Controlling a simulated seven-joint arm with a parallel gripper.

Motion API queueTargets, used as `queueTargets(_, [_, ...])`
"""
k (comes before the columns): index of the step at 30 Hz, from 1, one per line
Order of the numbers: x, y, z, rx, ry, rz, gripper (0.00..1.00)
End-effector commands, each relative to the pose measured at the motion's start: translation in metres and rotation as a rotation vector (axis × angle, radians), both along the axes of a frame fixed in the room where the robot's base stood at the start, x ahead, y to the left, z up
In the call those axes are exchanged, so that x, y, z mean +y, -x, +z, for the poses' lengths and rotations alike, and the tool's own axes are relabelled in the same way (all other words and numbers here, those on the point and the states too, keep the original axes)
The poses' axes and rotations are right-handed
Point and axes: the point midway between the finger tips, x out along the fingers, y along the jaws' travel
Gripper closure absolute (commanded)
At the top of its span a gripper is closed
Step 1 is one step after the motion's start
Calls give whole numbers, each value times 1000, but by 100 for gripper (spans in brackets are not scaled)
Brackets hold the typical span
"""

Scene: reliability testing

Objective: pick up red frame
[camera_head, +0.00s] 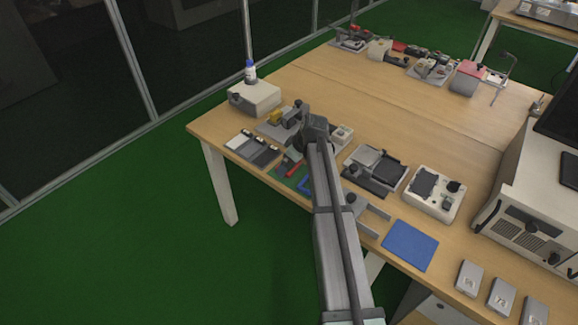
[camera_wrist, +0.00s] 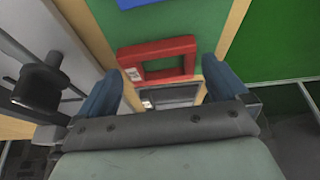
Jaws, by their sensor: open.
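The red frame (camera_wrist: 157,60) lies on a green surface in the wrist view. It is a flat rectangular ring with a small pale label at its left. My gripper (camera_wrist: 166,82) is open, its two blue fingers on either side of the frame's near part. I cannot tell whether they touch it. In the head view a red piece (camera_head: 292,168) shows on a green mat (camera_head: 284,179), just left of my arm.
A grey-and-white fixture (camera_head: 252,149) stands to the left, and a dark fixture (camera_head: 374,171) and a white device (camera_head: 433,194) to the right. A blue mat (camera_head: 410,245) lies near the table's front edge.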

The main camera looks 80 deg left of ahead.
Motion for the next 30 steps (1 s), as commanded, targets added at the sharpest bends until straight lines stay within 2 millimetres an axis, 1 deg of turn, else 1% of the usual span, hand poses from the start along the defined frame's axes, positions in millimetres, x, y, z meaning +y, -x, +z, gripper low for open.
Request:
queueTargets(2, [1,1,-4,0,0,0,0])
queueTargets(8, [1,1,-4,-1,-1,0,0])
queueTargets(22, [1,1,-4,0,0,0,45])
queueTargets(30, [1,1,-2,-1,-1,0,45])
